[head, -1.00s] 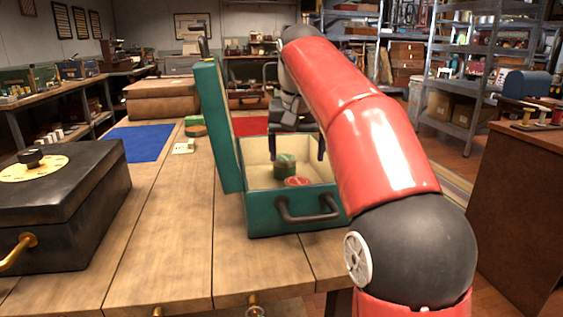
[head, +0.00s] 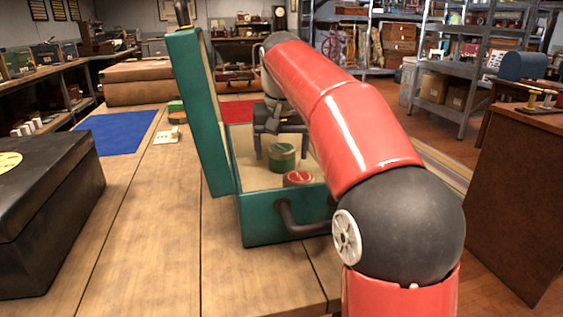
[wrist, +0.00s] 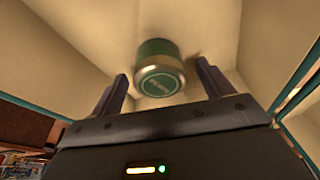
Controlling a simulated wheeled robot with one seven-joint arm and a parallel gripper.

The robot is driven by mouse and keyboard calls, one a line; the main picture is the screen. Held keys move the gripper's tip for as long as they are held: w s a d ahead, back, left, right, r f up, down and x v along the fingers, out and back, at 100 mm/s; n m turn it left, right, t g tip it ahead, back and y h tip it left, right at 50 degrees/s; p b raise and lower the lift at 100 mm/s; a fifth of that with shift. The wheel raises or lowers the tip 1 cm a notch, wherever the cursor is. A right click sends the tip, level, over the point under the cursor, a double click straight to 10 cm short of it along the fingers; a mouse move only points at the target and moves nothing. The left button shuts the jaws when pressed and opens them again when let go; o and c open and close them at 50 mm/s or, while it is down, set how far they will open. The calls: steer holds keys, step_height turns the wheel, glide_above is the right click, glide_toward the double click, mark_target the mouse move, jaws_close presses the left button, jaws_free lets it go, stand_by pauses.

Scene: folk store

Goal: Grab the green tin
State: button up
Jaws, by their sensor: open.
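The green tin (head: 283,157) is round, with a pale band, and stands inside an open teal case (head: 290,232) on the wooden table. It also shows in the wrist view (wrist: 158,66), centred ahead of my fingers with its lettered green face towards the camera. My gripper (head: 281,148) is open inside the case, just behind and above the tin in the head view. In the wrist view the two fingers (wrist: 161,76) point to either side of the tin, with visible gaps; I cannot tell how deep the tin sits between them.
A red tin (head: 298,178) stands close in front of the green tin. The case's raised lid (head: 205,115) stands on the left and its walls surround the tins. A black box (head: 45,215), a blue mat (head: 115,132) and a small card (head: 167,136) are to the left.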

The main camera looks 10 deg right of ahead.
steer(key=shift+x, duration=0.8)
steer(key=c, duration=1.1)
steer(key=shift+r, duration=0.1)
